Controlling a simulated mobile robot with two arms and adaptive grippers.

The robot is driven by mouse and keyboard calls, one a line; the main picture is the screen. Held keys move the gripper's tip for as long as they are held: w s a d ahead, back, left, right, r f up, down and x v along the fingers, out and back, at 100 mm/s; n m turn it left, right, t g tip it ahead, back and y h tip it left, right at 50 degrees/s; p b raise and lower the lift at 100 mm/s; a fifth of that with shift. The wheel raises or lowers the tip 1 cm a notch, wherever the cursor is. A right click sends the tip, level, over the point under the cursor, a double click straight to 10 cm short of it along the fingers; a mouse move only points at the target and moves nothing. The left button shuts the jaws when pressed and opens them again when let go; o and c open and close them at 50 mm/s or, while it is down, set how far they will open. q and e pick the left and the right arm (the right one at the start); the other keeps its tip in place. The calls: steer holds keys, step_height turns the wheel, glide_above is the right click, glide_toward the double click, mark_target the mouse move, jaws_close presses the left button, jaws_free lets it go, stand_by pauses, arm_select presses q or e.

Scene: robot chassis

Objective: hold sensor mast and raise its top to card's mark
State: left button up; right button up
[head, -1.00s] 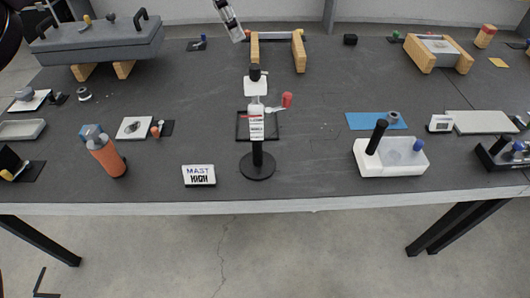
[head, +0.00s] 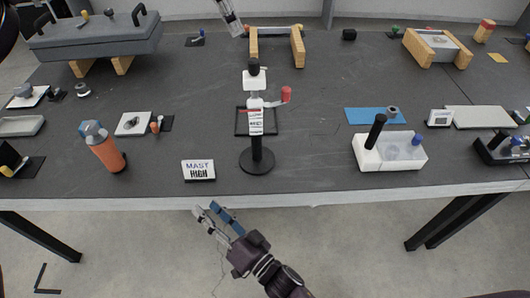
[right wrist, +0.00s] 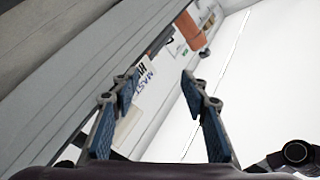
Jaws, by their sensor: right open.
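The sensor mast (head: 257,151) stands upright on a round black base near the table's front edge. It has a black top (head: 253,66), a white plate, a label with a red line, and a red knob (head: 286,94) on its right side. A white card (head: 198,170) reading "MAST HIGH" stands left of the base; it also shows upside down in the right wrist view (right wrist: 146,80). My right gripper (head: 206,209) is open and empty in front of the table edge, below the card; its fingers show apart in the right wrist view (right wrist: 157,84). My left gripper (head: 231,18) is far back, away from the mast.
An orange bottle (head: 108,154) stands left of the card. A white block with a black post (head: 398,160) stands right of the mast. A wooden-sided stand (head: 253,48) is behind it. The table between mast and white block is clear.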

steer(key=w+d+r+n+t+h, duration=0.2)
steer(key=w+d+r+h, duration=0.1)
steer(key=w+d+r, duration=0.25)
steer(key=t+h, duration=0.2)
steer(key=h, duration=0.3)
glide_toward(258, 137)
steer(key=x, duration=0.4)
steer(key=shift+w+r+n, duration=0.2)
steer(key=shift+w+n, duration=0.1)
steer(key=shift+n, duration=0.1)
steer(key=shift+f+x, duration=0.2)
steer(key=shift+x, duration=3.35)
steer(key=shift+a, duration=0.1)
steer(key=shift+s, duration=0.1)
jaws_close()
